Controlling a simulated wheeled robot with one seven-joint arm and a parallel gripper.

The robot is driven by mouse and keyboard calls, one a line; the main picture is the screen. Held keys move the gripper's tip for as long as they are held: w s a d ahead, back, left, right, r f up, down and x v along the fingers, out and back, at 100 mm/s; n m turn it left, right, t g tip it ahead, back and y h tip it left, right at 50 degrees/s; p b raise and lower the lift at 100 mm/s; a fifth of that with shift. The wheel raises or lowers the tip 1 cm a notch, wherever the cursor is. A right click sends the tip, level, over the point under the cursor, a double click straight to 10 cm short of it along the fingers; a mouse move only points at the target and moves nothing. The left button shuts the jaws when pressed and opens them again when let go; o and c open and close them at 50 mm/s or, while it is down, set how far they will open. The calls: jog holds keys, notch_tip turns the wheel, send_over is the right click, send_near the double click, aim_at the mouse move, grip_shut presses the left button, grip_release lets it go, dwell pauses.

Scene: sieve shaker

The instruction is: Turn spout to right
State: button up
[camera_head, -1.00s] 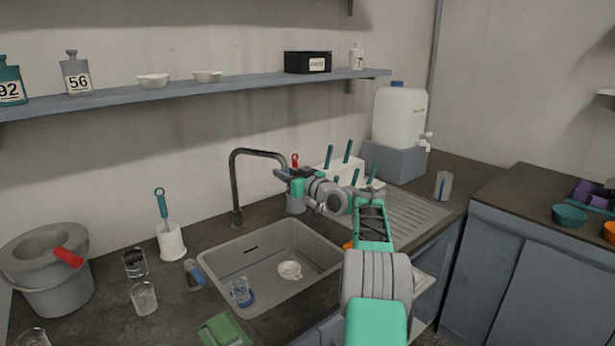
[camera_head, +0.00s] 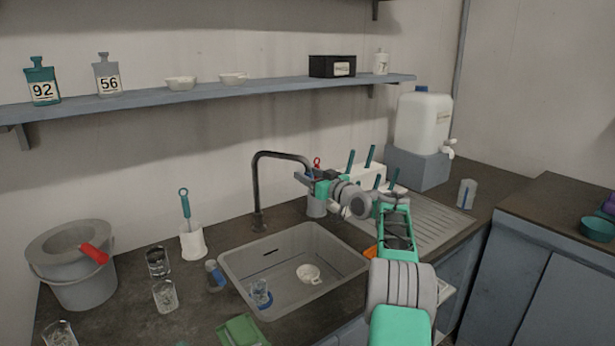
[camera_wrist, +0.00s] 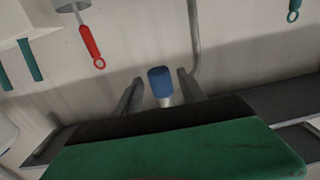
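A dark curved spout (camera_head: 281,154) rises at the sink's back edge and bends to the right, its free end at my gripper (camera_head: 307,178). In the wrist view, which looks upside down, a blue tip (camera_wrist: 160,82), seemingly the spout's end, lies between the fingertips of my gripper (camera_wrist: 160,88). A small gap shows on each side of it, so the fingers look open around it and not closed on it. The spout's pipe (camera_wrist: 194,40) runs just beyond the right finger. The joint between pipe and tip is partly hidden by the fingers.
The grey sink (camera_head: 240,283) holds a glass and a small white dish. A pot with a red-handled tool (camera_head: 317,162) and a rack with teal handles (camera_head: 366,175) stand close behind my gripper. A white brush holder (camera_head: 193,242) stands left of the spout.

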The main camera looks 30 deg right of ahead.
jog(key=s+d+b, duration=0.1)
jog(key=s, duration=0.6)
jog(key=shift+s+d, duration=0.15)
jog(key=shift+s, duration=0.2)
